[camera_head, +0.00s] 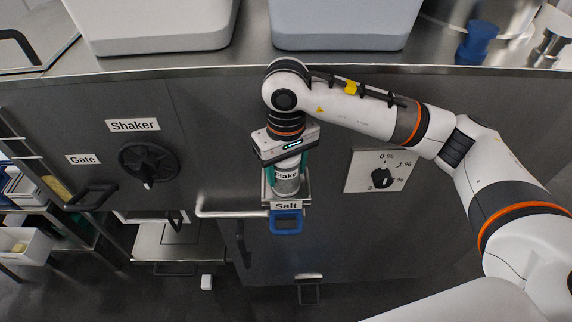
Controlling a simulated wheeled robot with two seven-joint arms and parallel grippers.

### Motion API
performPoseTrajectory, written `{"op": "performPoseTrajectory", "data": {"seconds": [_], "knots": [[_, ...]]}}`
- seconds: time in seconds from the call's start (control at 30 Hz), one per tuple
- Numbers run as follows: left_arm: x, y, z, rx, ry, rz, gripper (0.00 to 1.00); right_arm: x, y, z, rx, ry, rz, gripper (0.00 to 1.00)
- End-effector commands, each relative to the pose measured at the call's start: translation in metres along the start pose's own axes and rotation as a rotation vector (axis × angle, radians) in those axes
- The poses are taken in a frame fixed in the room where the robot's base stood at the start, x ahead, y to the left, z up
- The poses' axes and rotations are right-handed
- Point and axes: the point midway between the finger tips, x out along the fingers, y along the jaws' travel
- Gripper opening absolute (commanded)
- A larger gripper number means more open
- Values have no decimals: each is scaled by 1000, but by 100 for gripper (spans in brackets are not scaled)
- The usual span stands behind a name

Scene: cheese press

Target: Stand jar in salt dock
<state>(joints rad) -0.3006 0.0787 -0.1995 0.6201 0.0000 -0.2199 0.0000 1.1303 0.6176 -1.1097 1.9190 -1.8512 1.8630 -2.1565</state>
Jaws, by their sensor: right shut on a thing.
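A small jar labelled "Flake" (286,186) stands roughly upright at the salt dock, a small bracket marked "Salt" (286,206) on the front of the dark cabinet. My right gripper (287,170) is shut on the jar from above, with green fingers on both sides of it. The jar's lower end is right at the dock. The gripper hides the jar's top, and I cannot tell whether the jar's base rests in the dock. My left gripper is not in view.
A percentage dial (381,177) is at the right, and a black Shaker knob (149,165) at the left. Pale bins (345,38) stand on the worktop above.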

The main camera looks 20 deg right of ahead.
Motion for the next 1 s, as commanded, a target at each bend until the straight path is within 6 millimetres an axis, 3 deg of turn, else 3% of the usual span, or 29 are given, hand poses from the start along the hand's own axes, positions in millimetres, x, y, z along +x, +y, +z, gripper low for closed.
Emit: {"op": "performPoseTrajectory", "data": {"seconds": [0.1,0.13,0.27,0.67,0.77,1.0], "knots": [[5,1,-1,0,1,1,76,3,0,0,0,-1,0,24],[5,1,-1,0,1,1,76,3,0,0,0,0,0,56],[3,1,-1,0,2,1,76,2,0,0,0,0,0,76],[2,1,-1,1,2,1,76,-4,0,1,0,-2,1,76],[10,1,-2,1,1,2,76,-18,0,1,-1,-5,1,76],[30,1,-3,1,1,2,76,-72,0,1,-1,-7,1,76]]}}
